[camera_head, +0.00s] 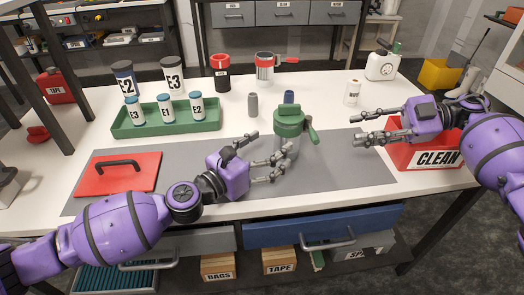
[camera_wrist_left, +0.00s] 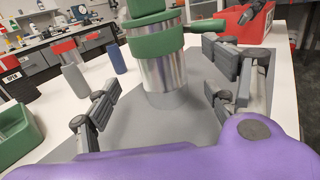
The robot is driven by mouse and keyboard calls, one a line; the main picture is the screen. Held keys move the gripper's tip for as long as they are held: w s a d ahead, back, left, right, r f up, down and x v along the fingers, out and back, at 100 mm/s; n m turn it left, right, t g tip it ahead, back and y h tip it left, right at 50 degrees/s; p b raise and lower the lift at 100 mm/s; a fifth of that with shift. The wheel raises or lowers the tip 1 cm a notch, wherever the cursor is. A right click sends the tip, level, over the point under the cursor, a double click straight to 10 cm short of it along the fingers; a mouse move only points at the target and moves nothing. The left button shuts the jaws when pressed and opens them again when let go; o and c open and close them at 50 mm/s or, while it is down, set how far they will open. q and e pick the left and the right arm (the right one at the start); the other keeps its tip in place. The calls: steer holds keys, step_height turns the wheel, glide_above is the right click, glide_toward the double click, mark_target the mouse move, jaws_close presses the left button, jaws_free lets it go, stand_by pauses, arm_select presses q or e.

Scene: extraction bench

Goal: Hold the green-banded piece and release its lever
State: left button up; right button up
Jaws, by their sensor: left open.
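The green-banded piece (camera_head: 289,124) stands upright on the grey mat, a silver cylinder with a green top and green band. Its green lever (camera_head: 312,133) sticks out on the right; it also shows in the left wrist view (camera_wrist_left: 206,26). My left gripper (camera_head: 270,153) is open and low beside the piece. In the left wrist view its fingers stand apart, with the silver body (camera_wrist_left: 165,78) ahead between them; contact is not visible. My right gripper (camera_head: 357,127) is open and empty, right of the piece, near the red CLEAN bin (camera_head: 405,156).
A green tray (camera_head: 170,130) with several labelled bottles stands at left. A red plate with a black handle (camera_head: 118,172) lies front left. A grey bottle (camera_head: 252,105) and a blue cylinder (camera_head: 289,97) stand behind the piece. The mat between piece and bin is clear.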

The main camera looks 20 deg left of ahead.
mark_target(278, 140)
arm_select(q)
steer(key=shift+x, duration=2.7)
steer(key=shift+c, duration=0.5)
steer(key=c, duration=1.4)
steer(key=shift+c, duration=0.2)
